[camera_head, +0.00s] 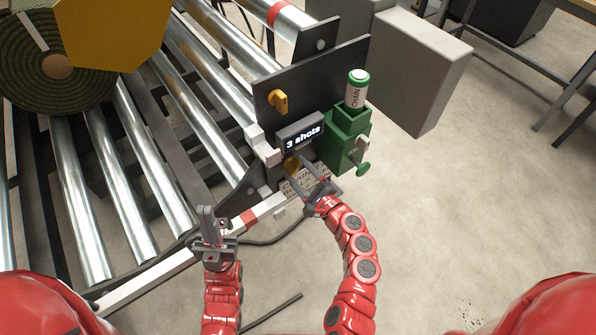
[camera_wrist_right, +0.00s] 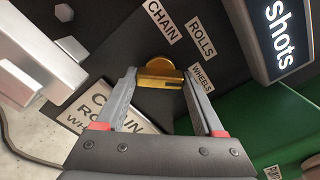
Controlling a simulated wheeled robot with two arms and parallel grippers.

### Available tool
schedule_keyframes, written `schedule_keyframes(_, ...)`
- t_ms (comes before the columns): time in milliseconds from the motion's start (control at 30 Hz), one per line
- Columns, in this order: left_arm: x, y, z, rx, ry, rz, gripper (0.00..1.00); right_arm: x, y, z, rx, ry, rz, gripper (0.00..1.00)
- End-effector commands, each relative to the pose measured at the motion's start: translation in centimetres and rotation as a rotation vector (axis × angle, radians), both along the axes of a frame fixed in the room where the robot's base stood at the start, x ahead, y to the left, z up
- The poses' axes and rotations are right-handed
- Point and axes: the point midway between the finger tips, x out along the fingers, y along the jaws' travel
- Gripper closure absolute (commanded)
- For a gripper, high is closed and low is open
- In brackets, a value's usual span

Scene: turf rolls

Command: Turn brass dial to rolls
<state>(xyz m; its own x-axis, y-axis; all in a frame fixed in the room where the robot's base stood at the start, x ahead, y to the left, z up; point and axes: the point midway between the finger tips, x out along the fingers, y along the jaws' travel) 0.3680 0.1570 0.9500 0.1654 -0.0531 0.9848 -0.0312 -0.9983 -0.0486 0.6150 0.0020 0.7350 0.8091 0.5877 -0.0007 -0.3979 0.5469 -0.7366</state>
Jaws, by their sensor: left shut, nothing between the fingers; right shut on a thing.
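The brass dial (camera_wrist_right: 160,73) sits low on the dark panel, with labels CHAIN (camera_wrist_right: 162,20), ROLLS (camera_wrist_right: 201,36) and WHEELS (camera_wrist_right: 202,78) around it in the right wrist view. A dark notch on the dial faces roughly toward WHEELS. My right gripper (camera_wrist_right: 168,82) is shut on the dial, one finger on each side. In the head view, the dial (camera_head: 291,164) is partly hidden below the display, and my right gripper (camera_head: 297,172) reaches it from the lower right. My left gripper (camera_head: 207,213) is shut and empty near the conveyor's front rail.
A display (camera_head: 300,131) reading "3 shots" juts out just above the dial. A yellow knob (camera_head: 278,103) is higher on the panel. A turf roll (camera_head: 40,85) lies on the metal rollers.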

Motion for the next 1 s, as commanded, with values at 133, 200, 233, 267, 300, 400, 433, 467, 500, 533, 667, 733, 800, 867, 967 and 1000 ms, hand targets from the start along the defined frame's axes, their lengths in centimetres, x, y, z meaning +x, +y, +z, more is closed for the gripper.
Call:
schedule_keyframes(133, 0.0, 0.0, -1.6, 0.000, 0.000, 0.000, 1.00, 0.0, -0.1, -0.4, -0.061, -0.048, -0.003, 0.86)
schedule_keyframes(200, 0.0, 0.0, -2.3, 0.000, 0.000, 0.000, 1.00, 0.0, 0.0, -0.5, -0.101, -0.076, -0.002, 0.86)
schedule_keyframes(233, 0.0, 0.0, -2.7, 0.000, 0.000, 0.000, 1.00, 0.0, 0.0, -0.6, -0.119, -0.089, -0.002, 0.86)
schedule_keyframes(267, 0.0, 0.0, -3.0, 0.000, 0.000, 0.000, 1.00, 0.0, 0.0, -0.6, -0.140, -0.102, -0.002, 0.86)
schedule_keyframes(300, 0.0, 0.0, -3.5, 0.000, 0.000, 0.000, 1.00, 0.0, -0.1, -0.6, -0.167, -0.123, -0.003, 0.86)
schedule_keyframes(400, 0.0, 0.0, -4.7, 0.000, 0.000, 0.000, 1.00, 0.0, 0.0, -0.6, -0.238, -0.176, -0.002, 0.86)
schedule_keyframes(433, 0.0, 0.0, -5.0, 0.000, 0.000, 0.000, 1.00, 0.0, 0.0, -0.7, -0.259, -0.189, 0.000, 0.86)
schedule_keyframes(467, 0.0, 0.0, -5.4, 0.000, 0.000, 0.000, 1.00, 0.0, 0.0, -0.7, -0.279, -0.204, 0.000, 0.86)
schedule_keyframes(500, 0.0, 0.0, -5.8, 0.000, 0.000, 0.000, 1.00, 0.0, 0.0, -0.7, -0.307, -0.224, 0.000, 0.86)
schedule_keyframes(533, 0.0, 0.0, -6.1, 0.000, 0.000, 0.000, 1.00, 0.0, 0.0, -0.6, -0.327, -0.239, 0.000, 0.86)
schedule_keyframes(667, 0.0, 0.0, -7.4, 0.000, 0.000, 0.000, 1.00, 0.0, 0.0, -0.5, -0.409, -0.299, 0.000, 0.86)
schedule_keyframes(733, 0.0, 0.0, -8.0, 0.000, 0.000, 0.000, 1.00, 0.0, 0.1, -0.5, -0.448, -0.327, 0.002, 0.86)
schedule_keyframes(800, 0.0, 0.0, -8.5, 0.000, 0.000, 0.000, 1.00, 0.0, 0.0, -0.5, -0.483, -0.352, 0.001, 0.86)
schedule_keyframes(867, 0.0, 0.0, -8.9, 0.000, 0.000, 0.000, 1.00, 0.0, 0.0, -0.4, -0.511, -0.372, 0.001, 0.86)
schedule_keyframes(967, 0.0, 0.0, -9.3, 0.000, 0.000, 0.000, 1.00, 0.0, 0.0, -0.3, -0.547, -0.398, 0.000, 0.86)
schedule_keyframes(1000, 0.0, 0.0, -9.5, 0.000, 0.000, 0.000, 1.00, 0.0, 0.0, -0.3, -0.558, -0.406, -0.001, 0.86)
